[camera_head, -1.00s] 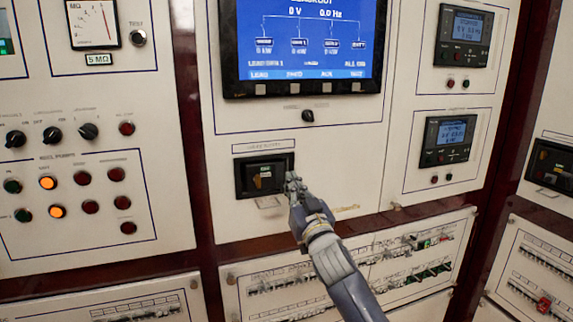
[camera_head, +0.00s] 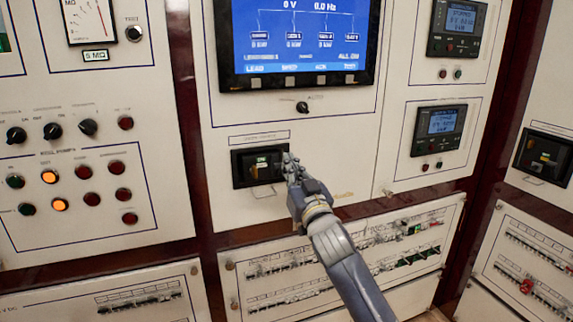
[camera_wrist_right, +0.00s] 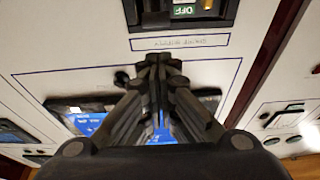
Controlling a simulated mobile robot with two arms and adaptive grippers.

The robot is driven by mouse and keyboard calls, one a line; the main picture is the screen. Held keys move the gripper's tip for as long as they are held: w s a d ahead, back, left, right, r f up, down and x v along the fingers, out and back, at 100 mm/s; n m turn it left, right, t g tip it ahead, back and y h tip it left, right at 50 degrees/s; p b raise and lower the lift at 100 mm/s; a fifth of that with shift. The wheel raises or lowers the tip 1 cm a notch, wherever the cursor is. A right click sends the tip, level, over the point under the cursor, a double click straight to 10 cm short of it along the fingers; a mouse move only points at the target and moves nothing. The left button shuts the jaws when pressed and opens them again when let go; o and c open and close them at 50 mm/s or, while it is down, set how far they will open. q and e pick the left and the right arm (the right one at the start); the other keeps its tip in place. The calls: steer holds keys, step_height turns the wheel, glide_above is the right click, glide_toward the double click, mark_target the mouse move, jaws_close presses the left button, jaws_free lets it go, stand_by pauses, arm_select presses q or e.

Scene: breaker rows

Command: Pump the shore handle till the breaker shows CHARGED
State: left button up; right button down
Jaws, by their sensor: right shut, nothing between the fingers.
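The shore breaker (camera_head: 246,168) is a black unit set in the white middle panel, below the blue screen. A small green marking shows on its face; in the right wrist view its flag (camera_wrist_right: 184,11) reads OFF. I cannot make out the pump handle clearly. My right gripper (camera_head: 289,157) is shut and empty, with its fingertips at the breaker's right edge in the head view. In the right wrist view the closed fingers (camera_wrist_right: 158,60) point toward the label plate (camera_wrist_right: 180,42) beside the breaker (camera_wrist_right: 152,12). Contact cannot be told. My left gripper is not in view.
The blue screen (camera_head: 300,40) and a small black knob (camera_head: 302,107) are above the breaker. Lower breaker rows (camera_head: 285,272) lie behind my right arm. A similar black breaker (camera_head: 545,157) is on the far-right panel. Lamps and knobs (camera_head: 88,127) fill the left panel.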

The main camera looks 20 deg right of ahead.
steer(key=b+v, duration=0.1)
steer(key=v, duration=0.6)
steer(key=shift+s+d+f, duration=0.2)
steer(key=shift+s+f, duration=0.05)
steer(key=shift+f, duration=0.25)
stand_by(0.5)
